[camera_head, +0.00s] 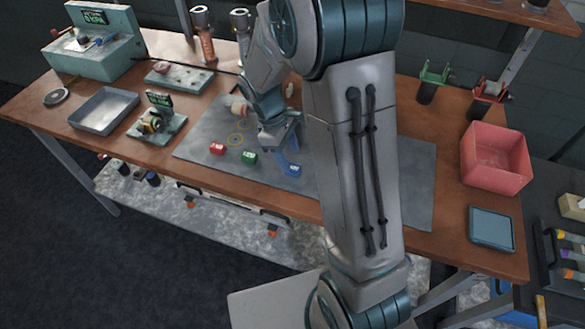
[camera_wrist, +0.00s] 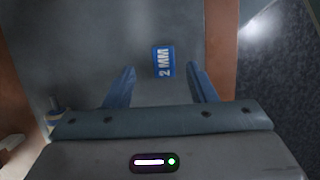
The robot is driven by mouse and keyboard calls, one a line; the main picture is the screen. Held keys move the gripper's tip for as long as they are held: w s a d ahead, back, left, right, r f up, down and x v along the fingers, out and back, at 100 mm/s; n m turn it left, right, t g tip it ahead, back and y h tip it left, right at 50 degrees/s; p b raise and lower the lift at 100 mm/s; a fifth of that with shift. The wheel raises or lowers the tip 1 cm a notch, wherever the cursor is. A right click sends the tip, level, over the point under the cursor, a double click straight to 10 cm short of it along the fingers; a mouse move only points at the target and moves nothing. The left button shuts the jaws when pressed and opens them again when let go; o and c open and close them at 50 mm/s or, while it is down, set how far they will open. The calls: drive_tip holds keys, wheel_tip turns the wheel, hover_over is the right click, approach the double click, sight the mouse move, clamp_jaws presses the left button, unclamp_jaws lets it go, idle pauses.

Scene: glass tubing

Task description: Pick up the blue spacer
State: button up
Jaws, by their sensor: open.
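The blue spacer (camera_head: 294,171) lies on the grey mat, to the right of the green spacer. In the wrist view the blue spacer (camera_wrist: 163,61) shows white "2 MM" lettering and sits between the lines of my two fingers, level with or just past their tips. My gripper (camera_wrist: 161,69) is open, with a blue finger on each side and nothing held. In the head view my gripper (camera_head: 284,157) is right above and beside the blue spacer, partly hidden by my arm. I cannot tell the exact height gap.
A green spacer (camera_head: 249,158) and a red spacer (camera_head: 217,148) lie to the left on the grey mat (camera_head: 205,165). A pink bin (camera_head: 495,178) and a blue-grey tray (camera_head: 491,228) stand at the right. A metal tray (camera_head: 104,110) lies at the left.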

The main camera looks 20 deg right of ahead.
sight(292, 167)
drive_tip(key=shift+a+x, duration=0.15)
drive_tip(key=shift+x, duration=0.8)
drive_tip(key=shift+a+x, duration=0.1)
drive_tip(key=shift+x, duration=0.9)
drive_tip(key=c, duration=1.1)
drive_tip(key=shift+o, duration=0.2)
drive_tip(key=shift+r, duration=0.1)
